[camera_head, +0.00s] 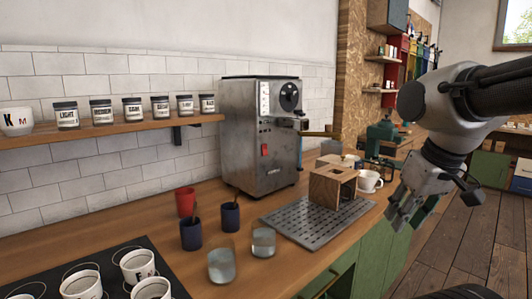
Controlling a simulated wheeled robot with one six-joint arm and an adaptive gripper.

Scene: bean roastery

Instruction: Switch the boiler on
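The steel espresso machine with the boiler (262,130) stands on the wooden counter against the tiled wall. A red switch (264,150) sits on its near side panel, and a round black dial (289,97) sits above it to the right. I cannot read the switch's position. My gripper (397,216) hangs at the right, pointing down near the counter's front edge, well apart from the machine. Its fingers look spread and nothing shows between them.
A drip grate (290,222) carries a wooden stand (325,187). A white cup (369,181), two glasses (222,265), a red cup (185,202) and dark blue cups (230,217) stand on the counter. A shelf (120,131) holds jars at left.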

